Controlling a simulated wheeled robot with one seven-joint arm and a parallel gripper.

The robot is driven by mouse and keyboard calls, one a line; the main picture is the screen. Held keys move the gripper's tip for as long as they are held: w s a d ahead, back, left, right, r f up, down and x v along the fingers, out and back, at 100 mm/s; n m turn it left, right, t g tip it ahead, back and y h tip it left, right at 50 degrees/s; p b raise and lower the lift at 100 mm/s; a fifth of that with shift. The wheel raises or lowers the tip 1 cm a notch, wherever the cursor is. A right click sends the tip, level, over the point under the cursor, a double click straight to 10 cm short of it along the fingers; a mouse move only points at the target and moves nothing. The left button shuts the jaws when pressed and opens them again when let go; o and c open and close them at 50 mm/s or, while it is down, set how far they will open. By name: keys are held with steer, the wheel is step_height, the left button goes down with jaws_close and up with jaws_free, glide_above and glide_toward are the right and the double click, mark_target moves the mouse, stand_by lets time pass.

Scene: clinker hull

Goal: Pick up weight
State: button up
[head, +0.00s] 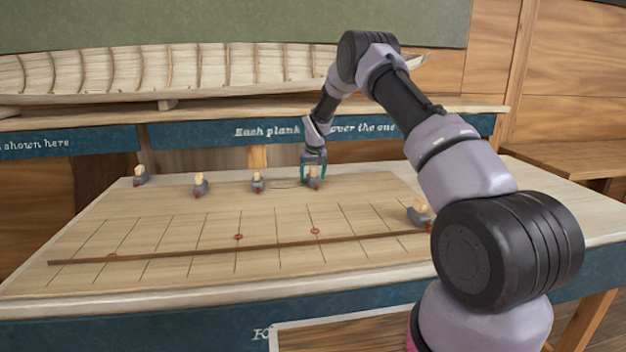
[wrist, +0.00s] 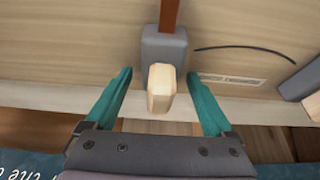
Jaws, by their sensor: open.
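Several grey weights with pale wooden knobs stand on the board. One weight (head: 313,183) is at the back, under my gripper (head: 313,172). In the wrist view this weight (wrist: 164,50) has its wooden knob between the two teal fingers of my gripper (wrist: 161,88). The fingers are open, with gaps on both sides of the knob. A reddish-brown strip runs from the weight's far side. Other weights stand in the back row: one at far left (head: 140,175), one (head: 200,185) and one (head: 257,183). Another weight (head: 419,213) is at the right, by the batten's end.
A long thin wooden batten (head: 200,252) lies across the gridded table board (head: 150,220), with small red ring marks near it. A planked hull model (head: 200,70) rests on a shelf behind. Another weight (wrist: 300,85) shows at the wrist view's right edge.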

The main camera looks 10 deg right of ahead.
jaws_close()
steer(key=shift+r, duration=0.15)
step_height(320, 180, up, 10)
stand_by(0.6)
steer(key=shift+a, duration=0.1)
